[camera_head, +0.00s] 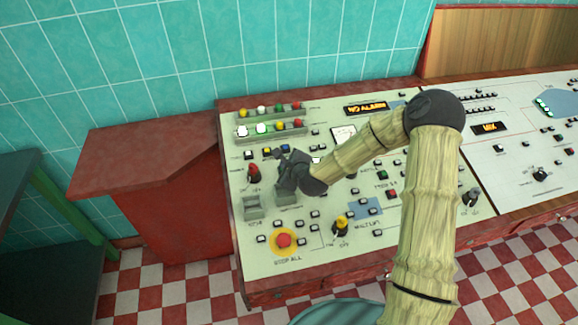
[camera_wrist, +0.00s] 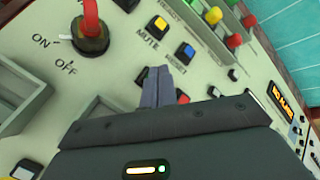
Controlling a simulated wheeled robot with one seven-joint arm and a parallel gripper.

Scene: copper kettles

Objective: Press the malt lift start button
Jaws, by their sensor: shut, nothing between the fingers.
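My gripper (camera_head: 281,153) is shut and empty over the upper left of the console (camera_head: 310,238). In the wrist view its closed fingertips (camera_wrist: 158,72) point down near the yellow MUTE button (camera_wrist: 160,23) and the blue RESET button (camera_wrist: 189,50). Whether they touch the panel, I cannot tell. A small label that seems to read MALT LIFT (camera_head: 368,224) sits low on the panel, right of a yellow-knobbed switch (camera_head: 341,222) and below a blue patch (camera_head: 366,207) with small dark buttons. Which button is the start button is too small to tell.
A red-knobbed ON/OFF switch (camera_wrist: 90,35) stands left of the fingers in the wrist view. A red STOP ALL button (camera_head: 284,240) is at the panel's lower left. Rows of coloured lamps (camera_head: 271,128) rise behind the gripper. My arm hides part of the panel's right side.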

